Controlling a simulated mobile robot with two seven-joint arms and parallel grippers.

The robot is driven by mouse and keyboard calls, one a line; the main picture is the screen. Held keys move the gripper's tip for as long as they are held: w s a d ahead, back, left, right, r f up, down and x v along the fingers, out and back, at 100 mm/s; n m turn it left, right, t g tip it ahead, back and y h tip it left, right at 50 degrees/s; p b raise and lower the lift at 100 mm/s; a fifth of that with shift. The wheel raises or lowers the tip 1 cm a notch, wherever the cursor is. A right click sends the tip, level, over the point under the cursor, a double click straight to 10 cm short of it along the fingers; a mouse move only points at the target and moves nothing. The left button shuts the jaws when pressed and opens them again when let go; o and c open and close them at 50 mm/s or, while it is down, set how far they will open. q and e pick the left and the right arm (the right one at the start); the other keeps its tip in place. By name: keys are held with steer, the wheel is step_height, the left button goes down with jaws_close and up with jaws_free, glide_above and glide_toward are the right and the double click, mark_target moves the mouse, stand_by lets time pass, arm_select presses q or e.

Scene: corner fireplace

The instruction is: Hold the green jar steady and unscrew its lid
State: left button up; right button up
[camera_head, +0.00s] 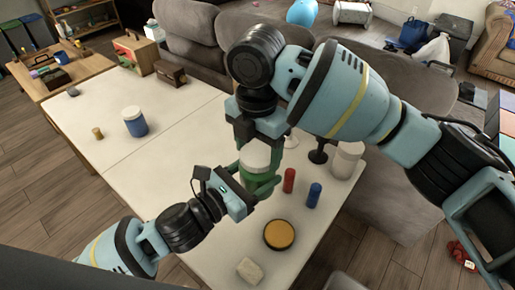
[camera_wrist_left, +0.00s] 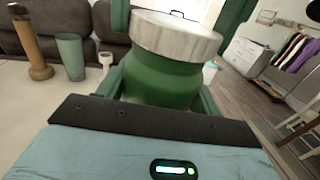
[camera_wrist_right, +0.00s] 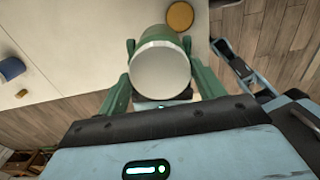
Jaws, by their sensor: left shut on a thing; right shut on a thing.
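The green jar (camera_head: 264,185) is held above the white table (camera_head: 205,168), or at its surface; I cannot tell which. Its pale, whitish lid (camera_head: 256,157) sits on top, and the jar looks roughly upright. My left gripper (camera_head: 256,188) comes in low from the left and is shut around the green body, which fills the left wrist view (camera_wrist_left: 160,78). My right gripper (camera_head: 257,150) reaches down from above and is shut on the lid, seen top-on in the right wrist view (camera_wrist_right: 160,72). The thread between lid and jar is hidden.
Close right of the jar stand a red cylinder (camera_head: 289,180), a blue cylinder (camera_head: 314,195), a dark goblet (camera_head: 318,153) and a white canister (camera_head: 347,160). In front lie a yellow-topped disc (camera_head: 279,234) and a pale block (camera_head: 250,270). A blue jar (camera_head: 135,124) stands left; the table between is clear.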

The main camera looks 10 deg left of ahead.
steer(key=shift+r, duration=0.7)
steer(key=shift+r, duration=0.25)
